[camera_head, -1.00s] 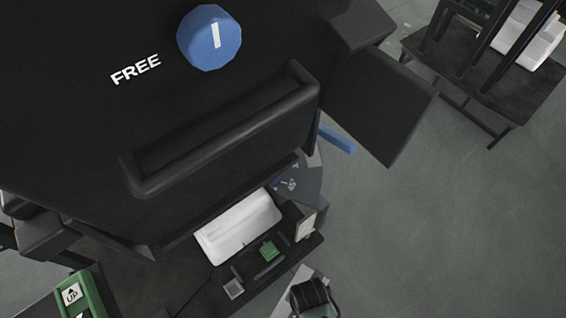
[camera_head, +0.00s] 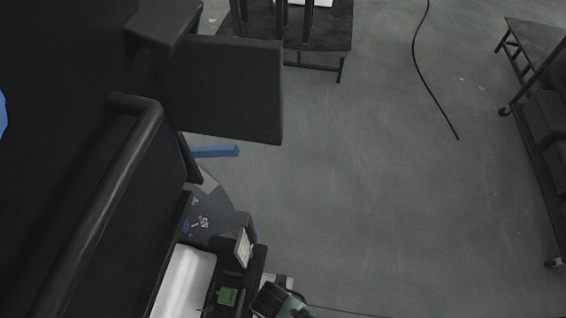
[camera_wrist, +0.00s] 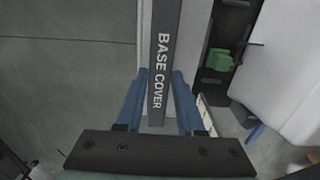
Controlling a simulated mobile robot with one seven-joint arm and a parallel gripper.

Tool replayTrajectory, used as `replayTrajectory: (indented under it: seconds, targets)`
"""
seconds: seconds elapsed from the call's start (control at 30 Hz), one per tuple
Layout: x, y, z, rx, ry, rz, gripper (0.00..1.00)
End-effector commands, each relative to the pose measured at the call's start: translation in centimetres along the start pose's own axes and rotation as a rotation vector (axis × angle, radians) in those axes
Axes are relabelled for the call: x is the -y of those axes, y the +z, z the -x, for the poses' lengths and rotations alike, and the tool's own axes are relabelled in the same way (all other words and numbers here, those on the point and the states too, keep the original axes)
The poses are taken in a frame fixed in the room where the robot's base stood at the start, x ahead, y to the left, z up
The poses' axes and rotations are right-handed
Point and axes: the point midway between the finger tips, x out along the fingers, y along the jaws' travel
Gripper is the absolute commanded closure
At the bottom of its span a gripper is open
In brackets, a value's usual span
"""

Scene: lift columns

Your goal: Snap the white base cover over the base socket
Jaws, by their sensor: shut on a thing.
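In the wrist view my gripper (camera_wrist: 163,80) has its two blue fingers on either side of a dark grey bar lettered BASE COVER (camera_wrist: 160,70), and it is shut on that bar. Pale grey-white surfaces of the cover (camera_wrist: 196,45) show along the bar. The green block also shows in the wrist view (camera_wrist: 219,61). I cannot make out the base socket, nor whether the cover touches it.
A large white block (camera_wrist: 285,75) stands at the right of the wrist view. A black panel (camera_head: 230,90) and a blue bar (camera_head: 215,151) jut out at the left of the head view. A dark table (camera_head: 325,30) stands at the back. The middle floor (camera_head: 400,200) is open, with a black cable (camera_head: 424,70).

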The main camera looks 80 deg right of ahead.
Motion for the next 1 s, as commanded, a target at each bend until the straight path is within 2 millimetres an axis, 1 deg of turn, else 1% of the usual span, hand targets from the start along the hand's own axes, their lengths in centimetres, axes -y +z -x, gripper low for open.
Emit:
replayTrajectory:
  seconds: [0.03, 0.5, 1.0]
  targets:
    - [0.7, 0.0, -0.6, -0.001, -0.004, 0.002, 1.00]
    - [5.0, 0.0, -2.5, 0.000, -0.004, 0.001, 1.00]
    - [10.0, 0.1, -2.5, 0.001, -0.004, 0.002, 1.00]
